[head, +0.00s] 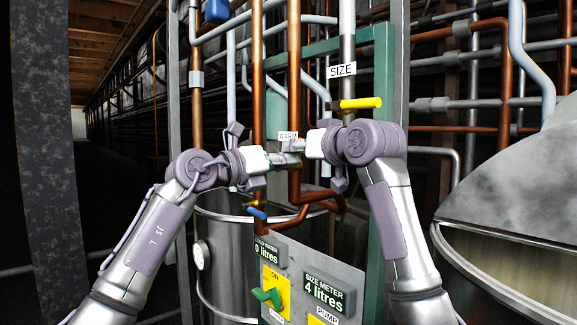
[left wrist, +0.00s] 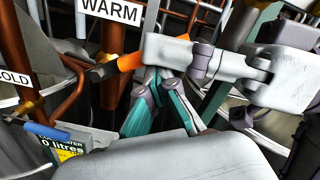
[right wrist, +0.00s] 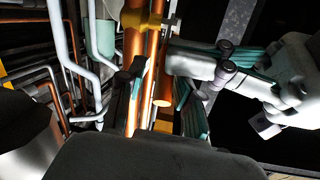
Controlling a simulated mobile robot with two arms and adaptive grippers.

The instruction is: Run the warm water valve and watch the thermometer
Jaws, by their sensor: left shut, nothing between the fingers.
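The warm valve's orange lever (left wrist: 131,62) sits below the WARM label (left wrist: 108,10) in the left wrist view. The label is partly hidden behind my grippers in the head view (head: 288,135). My left gripper (left wrist: 160,76) is shut and empty, its fingertips just beside the lever; I cannot tell whether they touch. My right gripper (right wrist: 162,88) is open, with copper pipe and an orange rod end (right wrist: 162,100) showing between its fingers. In the head view both grippers meet in front of the pipes. A round white dial (head: 201,255), likely the thermometer, is on the steel drum's side; its reading is too small.
A blue lever (head: 257,212) sits low and a yellow lever (head: 360,103) under the SIZE label (head: 341,70). The meter panel (head: 318,268) reads 0 and 4 litres and carries a green switch (head: 268,296). A steel drum (head: 222,285) stands behind it, a large vat (head: 520,215) at right.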

